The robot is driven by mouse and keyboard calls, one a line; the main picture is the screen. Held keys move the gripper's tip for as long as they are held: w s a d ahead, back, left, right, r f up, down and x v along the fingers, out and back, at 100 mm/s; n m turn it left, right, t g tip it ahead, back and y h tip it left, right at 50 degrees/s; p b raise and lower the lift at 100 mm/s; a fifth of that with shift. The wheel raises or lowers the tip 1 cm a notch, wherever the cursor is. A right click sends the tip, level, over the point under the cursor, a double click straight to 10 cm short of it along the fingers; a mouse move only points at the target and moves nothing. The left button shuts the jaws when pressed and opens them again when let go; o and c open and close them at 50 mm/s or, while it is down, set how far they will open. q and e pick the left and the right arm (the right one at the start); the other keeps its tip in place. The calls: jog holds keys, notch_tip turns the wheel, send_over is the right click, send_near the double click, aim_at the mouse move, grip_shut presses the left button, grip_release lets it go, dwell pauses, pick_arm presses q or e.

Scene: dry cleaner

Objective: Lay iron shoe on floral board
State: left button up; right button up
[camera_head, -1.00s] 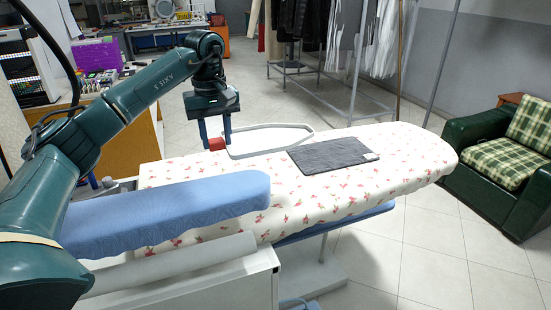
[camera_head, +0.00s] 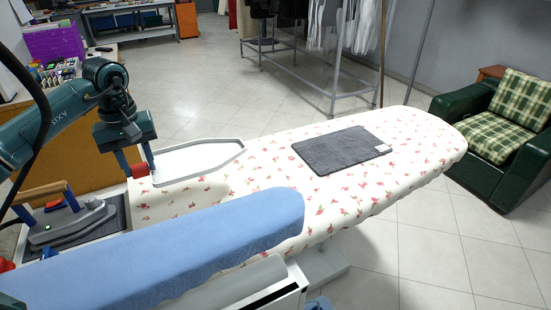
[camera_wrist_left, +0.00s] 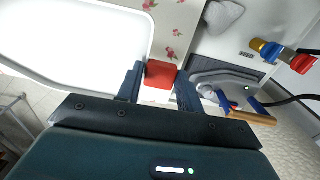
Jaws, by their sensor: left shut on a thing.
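The iron shoe (camera_head: 197,161) is a pale, flat, iron-shaped piece with a raised rim and a red block at its rear. My left gripper (camera_head: 138,168) is shut on the red block, which also shows between the fingers in the left wrist view (camera_wrist_left: 160,75). The shoe's pointed tip faces right in the head view. It overlaps the far left edge of the floral board (camera_head: 400,140) in the picture; I cannot tell whether it touches the cloth. In the left wrist view, the shoe (camera_wrist_left: 75,40) extends up and left from the fingers. My right gripper is out of view.
A dark grey pad (camera_head: 342,150) lies on the board's middle. A blue sleeve board (camera_head: 190,245) stands in front. An iron (camera_head: 65,222) rests on a dark plate at left. The board's right end is clear. A green armchair (camera_head: 500,135) stands beyond it.

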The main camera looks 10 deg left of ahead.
pick_arm(q)
jog(key=shift+f+p, duration=0.6)
jog(key=shift+f, duration=4.4)
jog(key=o, duration=1)
jog(key=shift+r, duration=0.1)
notch_tip(320, 180, up, 12)
jog(key=shift+s+b, duration=0.1)
jog(key=shift+b, duration=0.65)
